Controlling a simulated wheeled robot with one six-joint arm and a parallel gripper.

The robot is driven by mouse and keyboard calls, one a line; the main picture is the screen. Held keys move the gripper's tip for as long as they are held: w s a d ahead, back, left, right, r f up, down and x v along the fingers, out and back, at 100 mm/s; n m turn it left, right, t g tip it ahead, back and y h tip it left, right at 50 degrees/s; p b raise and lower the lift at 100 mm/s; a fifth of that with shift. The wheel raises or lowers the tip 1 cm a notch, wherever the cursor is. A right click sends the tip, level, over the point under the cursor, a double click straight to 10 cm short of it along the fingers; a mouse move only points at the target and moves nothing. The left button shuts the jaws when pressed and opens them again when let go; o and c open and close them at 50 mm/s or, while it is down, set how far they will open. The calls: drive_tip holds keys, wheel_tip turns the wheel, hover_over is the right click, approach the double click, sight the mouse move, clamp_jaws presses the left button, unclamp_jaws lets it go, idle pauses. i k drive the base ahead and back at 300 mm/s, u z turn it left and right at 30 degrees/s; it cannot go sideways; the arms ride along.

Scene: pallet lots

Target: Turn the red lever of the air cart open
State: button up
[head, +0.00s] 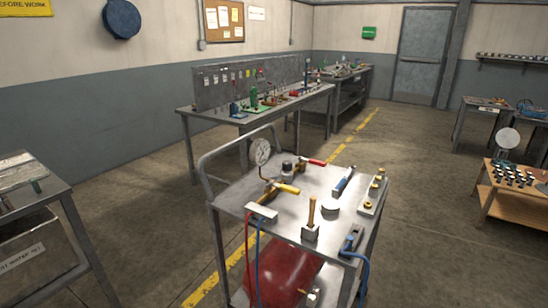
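The air cart (240,197) is a grey metal cart with a tubular handle, standing in the foreground. The red lever (316,162) is small and sits near the back of its top, beside a dark and brass fitting (299,168). The lever points to the right. A yellow lever (287,188) sits on a brass fitting nearer the front, below a round white gauge (262,152). A red tank (290,275) lies on the cart's lower level. My gripper is not in view.
A wooden-handled tool (310,218), a blue-handled tool (344,180), a block with brass fittings (373,194) and a blue hosed fitting (351,240) crowd the cart top. A bench (38,215) stands at left, a workbench (205,108) behind.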

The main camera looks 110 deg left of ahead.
sight(311, 161)
drive_tip(key=u, duration=2.55)
drive_tip(key=k, duration=0.35)
drive_tip(key=u, duration=0.2)
drive_tip(key=i, duration=1.8)
drive_tip(key=u, duration=0.35)
